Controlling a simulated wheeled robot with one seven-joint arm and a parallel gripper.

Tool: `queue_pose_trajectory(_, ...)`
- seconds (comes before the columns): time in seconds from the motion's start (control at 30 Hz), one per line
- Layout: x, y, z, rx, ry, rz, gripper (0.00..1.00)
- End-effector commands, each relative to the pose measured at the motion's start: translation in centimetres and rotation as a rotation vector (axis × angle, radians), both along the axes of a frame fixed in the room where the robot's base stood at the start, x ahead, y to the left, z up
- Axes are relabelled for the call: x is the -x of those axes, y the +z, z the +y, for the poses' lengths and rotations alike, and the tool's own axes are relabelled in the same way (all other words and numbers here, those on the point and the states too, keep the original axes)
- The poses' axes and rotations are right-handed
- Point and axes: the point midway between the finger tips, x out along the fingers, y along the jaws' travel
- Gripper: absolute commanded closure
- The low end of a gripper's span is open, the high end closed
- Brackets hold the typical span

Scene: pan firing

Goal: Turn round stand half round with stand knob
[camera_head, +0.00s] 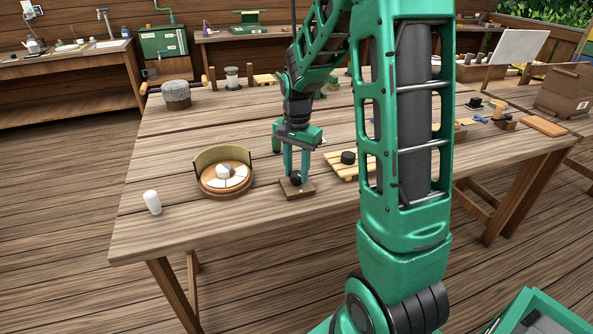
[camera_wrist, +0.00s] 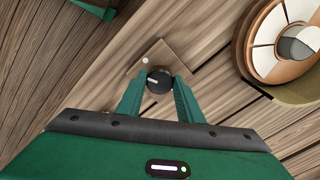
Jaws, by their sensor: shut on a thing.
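The stand knob is a black round knob (camera_head: 295,178) with a white mark, on a small square brown wooden base (camera_head: 297,189) on the table. In the wrist view the knob (camera_wrist: 159,80) sits between my two green fingers. My gripper (camera_head: 297,172) points down and is shut on the knob; it also shows in the wrist view (camera_wrist: 160,90). The round stand (camera_head: 227,190) is left of the knob, a wooden disc with white and brown sectors, a pale piece on top and a curved olive screen along its back. In the wrist view the round stand (camera_wrist: 255,50) is cut off at the right.
A white cylinder (camera_head: 152,202) stands at the table's left front. A wooden slatted rack (camera_head: 345,170) with a black piece (camera_head: 348,157) is right of the knob. A grey-topped round block (camera_head: 176,95) stands farther back. Bare table (camera_head: 170,240) lies in front.

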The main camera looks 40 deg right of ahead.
Motion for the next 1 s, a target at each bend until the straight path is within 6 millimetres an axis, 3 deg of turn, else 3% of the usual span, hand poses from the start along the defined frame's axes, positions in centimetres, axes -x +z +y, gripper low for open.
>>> queue_pose_trajectory(0.5, -0.13, 0.13, -0.33, 0.004, -0.35, -0.005, 0.89)
queue_pose_trajectory(1.0, -0.04, 0.13, -0.46, 0.006, -0.42, -0.005, 0.89)
